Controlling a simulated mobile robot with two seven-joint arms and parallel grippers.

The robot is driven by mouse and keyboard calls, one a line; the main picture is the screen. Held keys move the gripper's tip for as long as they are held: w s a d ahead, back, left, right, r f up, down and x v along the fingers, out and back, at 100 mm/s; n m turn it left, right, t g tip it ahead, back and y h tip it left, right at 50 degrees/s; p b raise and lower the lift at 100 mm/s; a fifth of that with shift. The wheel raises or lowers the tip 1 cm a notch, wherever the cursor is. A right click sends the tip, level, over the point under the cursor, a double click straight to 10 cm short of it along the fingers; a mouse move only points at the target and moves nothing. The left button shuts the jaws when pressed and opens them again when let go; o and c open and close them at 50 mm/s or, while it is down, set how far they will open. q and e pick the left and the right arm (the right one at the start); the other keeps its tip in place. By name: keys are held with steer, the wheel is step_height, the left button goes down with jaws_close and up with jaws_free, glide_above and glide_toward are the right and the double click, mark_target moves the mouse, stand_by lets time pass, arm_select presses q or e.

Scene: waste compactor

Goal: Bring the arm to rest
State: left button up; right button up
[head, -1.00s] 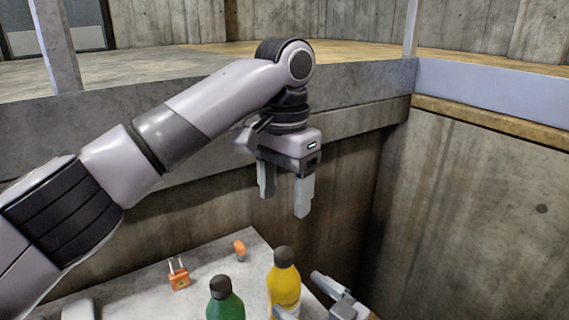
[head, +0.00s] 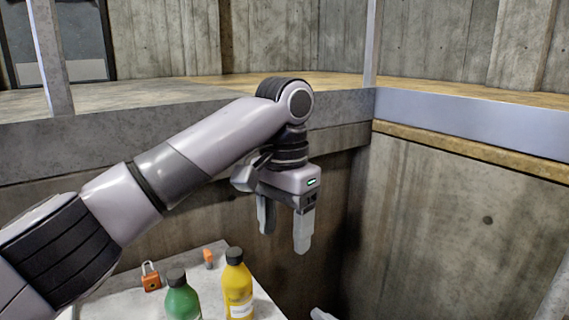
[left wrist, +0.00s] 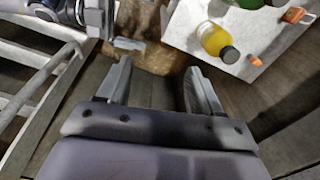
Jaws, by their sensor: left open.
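My left arm reaches in from the left in the head view. Its gripper (head: 284,228) points down, with its two fingers apart and nothing between them. It hangs beyond the right edge of the white table, in front of the concrete wall. In the left wrist view the left gripper's fingers (left wrist: 158,88) are also apart and empty. A small grey piece at the bottom edge of the head view may be the tip of my right gripper, but too little shows to tell.
The white table (head: 112,303) holds a yellow bottle (head: 237,287), a green bottle (head: 182,301), an orange padlock (head: 151,278) and a small orange object (head: 208,258). Concrete walls (head: 450,215) rise behind and to the right. A metal post (head: 50,60) stands at upper left.

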arm_select(q)
steer(key=s+d+f+n+t+h, duration=0.15)
steer(key=f+h, duration=0.25)
steer(key=f, duration=1.1)
steer(key=s+d+f+n+t+h, duration=0.15)
steer(key=f+h, duration=0.25)
steer(key=f, duration=1)
steer(key=s+a+f+n+t+y+p, duration=0.1)
steer(key=s+a+f+n+t+y, duration=0.3)
steer(key=s+a+f, duration=0.6)
steer(key=s+a+t+y, duration=0.1)
steer(key=s+a, duration=0.3)
steer(key=a, duration=0.2)
steer(key=s+a+m+t, duration=0.1)
steer(key=s+a+t, duration=0.1)
steer(key=s+a, duration=0.2)
steer(key=a, duration=0.3)
steer(key=shift+s+a+t+y, duration=0.15)
steer(key=shift+s+t+y, duration=0.15)
steer(key=shift+s+y, duration=0.1)
arm_select(e)
steer(key=s+d+f+m+g+h, duration=0.2)
steer(key=s+d+f+m+h, duration=0.4)
steer(key=s+d+f+h, duration=0.4)
steer(key=s+d+f, duration=0.6)
steer(key=s+f, duration=0.2)
steer(key=shift+d+m+h, duration=0.25)
steer(key=shift+m+h, duration=0.05)
